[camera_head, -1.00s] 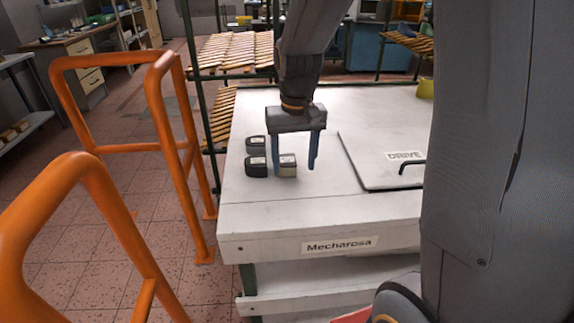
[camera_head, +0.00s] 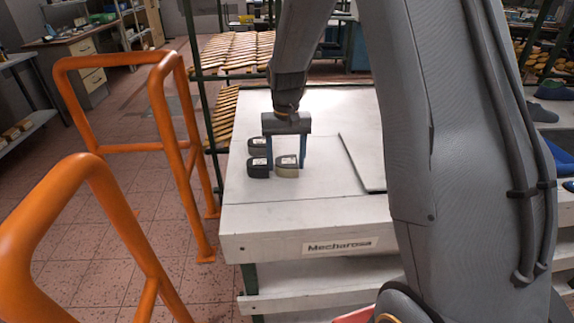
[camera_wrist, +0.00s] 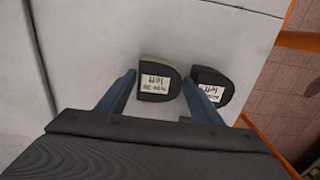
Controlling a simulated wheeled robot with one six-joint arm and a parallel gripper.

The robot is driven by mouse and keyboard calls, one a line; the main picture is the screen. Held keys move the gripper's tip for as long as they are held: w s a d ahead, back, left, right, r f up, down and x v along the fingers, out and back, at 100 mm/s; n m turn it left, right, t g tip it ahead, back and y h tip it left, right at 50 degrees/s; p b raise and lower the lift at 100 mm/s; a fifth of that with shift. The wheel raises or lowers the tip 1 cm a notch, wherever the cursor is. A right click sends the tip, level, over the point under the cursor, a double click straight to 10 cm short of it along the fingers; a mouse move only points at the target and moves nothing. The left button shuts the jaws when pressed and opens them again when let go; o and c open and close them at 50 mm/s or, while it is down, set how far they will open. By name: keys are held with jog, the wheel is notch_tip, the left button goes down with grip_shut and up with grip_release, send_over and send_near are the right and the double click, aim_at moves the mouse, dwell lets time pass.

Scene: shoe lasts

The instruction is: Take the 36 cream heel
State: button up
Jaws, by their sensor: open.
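A heel with a cream side and a dark top (camera_head: 287,171) stands on the white table. It carries a white label and also shows in the wrist view (camera_wrist: 157,80); the label is too blurred to read surely. My gripper (camera_head: 286,165) is open, with its blue fingers on either side of this heel. In the wrist view the fingers (camera_wrist: 160,98) straddle it, and the right finger lies between it and a black heel (camera_wrist: 213,87). That black heel (camera_head: 258,168) stands just left of the cream one. I cannot tell whether the fingers touch either heel.
Another dark heel (camera_head: 257,145) stands behind the black one. The white table (camera_head: 300,215) is bare in front of the heels. A raised panel (camera_head: 362,150) lies to the right. Orange railings (camera_head: 165,120) stand left of the table, with wooden racks (camera_head: 232,50) behind.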

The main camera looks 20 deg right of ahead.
jog(key=shift+f, duration=0.4)
jog(key=shift+c, duration=0.3)
jog(key=c, duration=0.8)
